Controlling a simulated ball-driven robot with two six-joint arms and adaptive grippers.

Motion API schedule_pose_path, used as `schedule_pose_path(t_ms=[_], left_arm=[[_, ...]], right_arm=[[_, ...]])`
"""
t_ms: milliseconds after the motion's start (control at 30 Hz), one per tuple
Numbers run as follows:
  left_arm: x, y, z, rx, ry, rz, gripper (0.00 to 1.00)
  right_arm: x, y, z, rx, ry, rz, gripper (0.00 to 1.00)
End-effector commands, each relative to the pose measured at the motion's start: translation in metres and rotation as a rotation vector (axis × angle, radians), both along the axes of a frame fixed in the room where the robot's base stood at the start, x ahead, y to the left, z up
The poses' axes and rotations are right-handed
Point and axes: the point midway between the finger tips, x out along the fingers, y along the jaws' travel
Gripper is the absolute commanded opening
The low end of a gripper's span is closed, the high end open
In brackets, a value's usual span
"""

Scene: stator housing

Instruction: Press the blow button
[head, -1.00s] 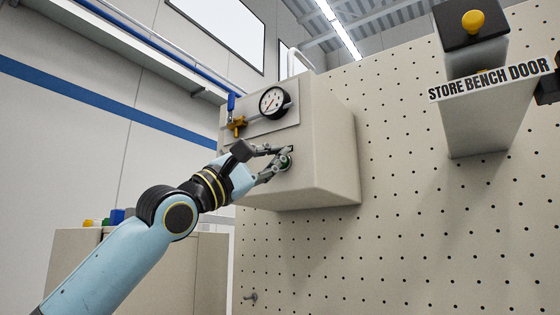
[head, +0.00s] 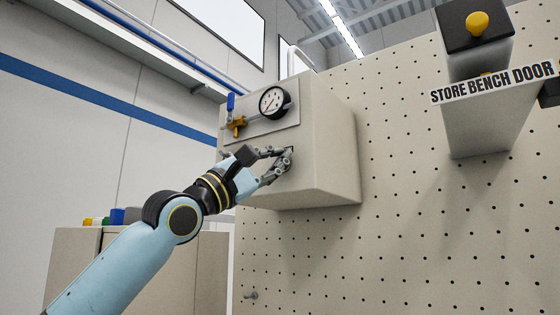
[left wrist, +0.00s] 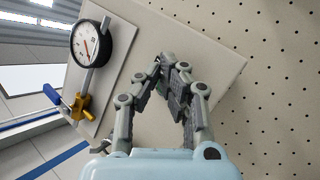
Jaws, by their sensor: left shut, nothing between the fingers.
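A beige box (head: 331,150) is fixed to the pegboard wall. Its front face carries a plate with a round pressure gauge (head: 273,102), which also shows in the left wrist view (left wrist: 89,41). My left gripper (head: 288,155) is shut and empty, with its fingertips at the lower front face of the box. In the left wrist view the fingertips (left wrist: 174,66) come together against or just in front of that face. My right gripper is not in view.
A blue-handled valve (head: 234,116) with a yellow body sits left of the gauge. A bracket labelled "STORE BENCH DOOR" (head: 490,83) with a yellow knob (head: 477,22) juts out at the right. A low cabinet (head: 75,265) stands at the lower left.

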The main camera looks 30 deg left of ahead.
Motion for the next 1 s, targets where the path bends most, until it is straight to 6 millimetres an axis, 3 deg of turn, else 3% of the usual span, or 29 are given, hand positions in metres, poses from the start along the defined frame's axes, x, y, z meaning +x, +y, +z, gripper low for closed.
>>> schedule_pose_path(t_ms=[867, 1000], left_arm=[[-0.018, 0.002, 0.0, -0.001, 0.001, 0.0, 0.0], [-0.022, 0.002, -0.002, 0.003, -0.001, 0.001, 0.0]], right_arm=[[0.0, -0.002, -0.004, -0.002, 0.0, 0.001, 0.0], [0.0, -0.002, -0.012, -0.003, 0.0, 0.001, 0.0]])
